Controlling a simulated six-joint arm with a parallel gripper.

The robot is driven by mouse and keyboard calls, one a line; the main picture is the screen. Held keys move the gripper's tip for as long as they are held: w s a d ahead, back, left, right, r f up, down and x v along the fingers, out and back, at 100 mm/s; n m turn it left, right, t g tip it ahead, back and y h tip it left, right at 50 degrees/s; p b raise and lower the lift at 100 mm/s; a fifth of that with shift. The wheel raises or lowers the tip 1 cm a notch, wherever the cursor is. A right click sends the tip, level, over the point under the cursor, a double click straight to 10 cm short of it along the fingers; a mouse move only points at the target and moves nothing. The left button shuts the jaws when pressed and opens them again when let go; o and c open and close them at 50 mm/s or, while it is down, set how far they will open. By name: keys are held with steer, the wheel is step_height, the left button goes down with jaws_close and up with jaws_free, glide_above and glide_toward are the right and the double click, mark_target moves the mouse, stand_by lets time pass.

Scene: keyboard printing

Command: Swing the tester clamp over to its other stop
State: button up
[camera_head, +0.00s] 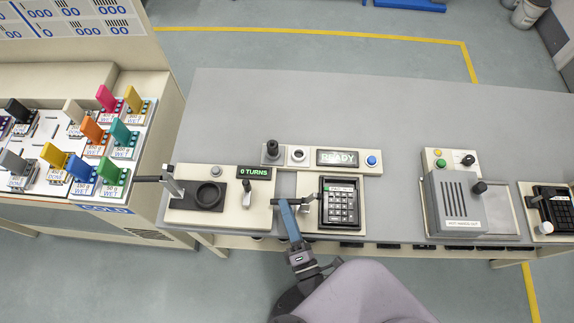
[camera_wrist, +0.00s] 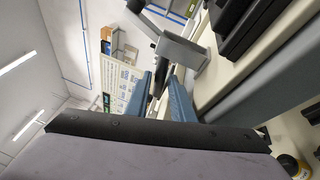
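The keypad station (camera_head: 372,218) stands at the middle of the bench's front, with a black keypad (camera_head: 341,207) in its dark frame. What looks like the tester clamp, a grey metal piece with a black handle (camera_head: 280,199), sits at the station's left side, the handle pointing left. Its grey block (camera_wrist: 182,52) is close in the wrist view. My gripper (camera_head: 286,205) is at the handle. In the wrist view my blue fingers (camera_wrist: 160,92) are apart, with the dark handle between or just beyond them; contact is unclear.
Left of the clamp stands a press station (camera_head: 240,217) with a "0 TURNS" display (camera_head: 255,173) and upright lever. A "READY" display (camera_head: 338,158) is behind the keypad. A grey machine (camera_head: 455,205) stands at right. The bench's back (camera_head: 330,105) is clear.

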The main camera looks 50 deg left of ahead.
jaws_close()
